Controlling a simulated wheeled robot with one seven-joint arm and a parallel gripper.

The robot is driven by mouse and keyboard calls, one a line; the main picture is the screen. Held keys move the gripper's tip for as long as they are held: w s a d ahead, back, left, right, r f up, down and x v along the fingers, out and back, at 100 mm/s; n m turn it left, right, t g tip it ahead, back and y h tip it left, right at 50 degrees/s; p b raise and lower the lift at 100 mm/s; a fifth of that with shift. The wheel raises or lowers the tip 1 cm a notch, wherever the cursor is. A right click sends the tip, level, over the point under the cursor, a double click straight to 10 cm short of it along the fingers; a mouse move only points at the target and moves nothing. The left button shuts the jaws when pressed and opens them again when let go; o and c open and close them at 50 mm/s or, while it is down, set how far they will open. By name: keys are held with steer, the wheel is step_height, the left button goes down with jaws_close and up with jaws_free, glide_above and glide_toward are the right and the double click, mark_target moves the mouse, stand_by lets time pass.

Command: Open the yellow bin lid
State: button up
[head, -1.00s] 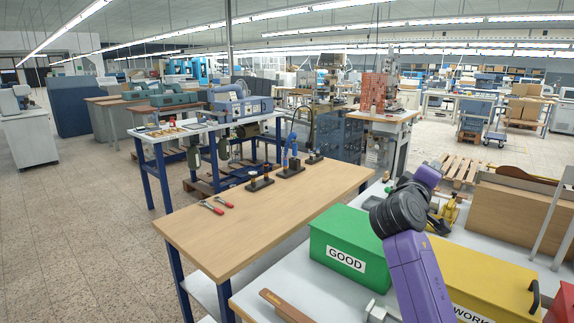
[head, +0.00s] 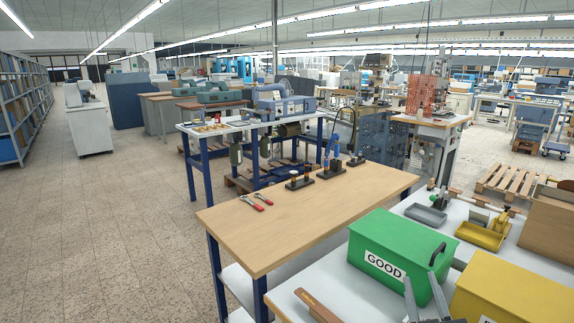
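The yellow bin (head: 515,293) stands on the white table at the bottom right, cut off by the picture's edges. Its lid top shows and looks closed; its handle is out of view. The green bin (head: 402,251) with the GOOD label and a black lid handle stands just left of it, lid closed. My gripper (head: 421,282) shows only as two grey fingers at the bottom edge, in front of the green bin's right side and left of the yellow bin. The fingers are apart with nothing visible between them. The rest of my arm is out of view.
A grey tray (head: 425,214) and a small yellow tray (head: 484,236) sit behind the bins. A brown wooden piece (head: 316,306) lies at the white table's front left. A wooden-topped table (head: 310,225) with red-handled tools adjoins on the left. Open floor lies further left.

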steer(key=s+a+f+m+g+y, duration=0.1)
steer(key=s+f, duration=0.1)
steer(key=s, duration=0.9)
steer(key=s+a+f+m+g, duration=0.1)
steer(key=s+a+f, duration=0.1)
steer(key=s, duration=1)
steer(key=s+a+f+m+y, duration=0.1)
steer(key=s+f, duration=0.3)
steer(key=s, duration=0.7)
steer(key=shift+s+a+m+g+y, duration=0.3)
steer(key=shift+a+m+g, duration=0.15)
steer(key=shift+a, duration=0.3)
steer(key=s+f, duration=0.1)
steer(key=s, duration=0.1)
steer(key=s+f+g, duration=0.1)
steer(key=s, duration=0.1)
steer(key=s+g, duration=0.1)
steer(key=s, duration=0.1)
steer(key=shift+s+a+f+y, duration=0.15)
steer(key=shift+s+f+y, duration=0.15)
steer(key=shift+s+f, duration=0.1)
steer(key=shift+c, duration=0.8)
steer(key=shift+s+f, duration=0.1)
steer(key=shift+s, duration=0.1)
jaws_close()
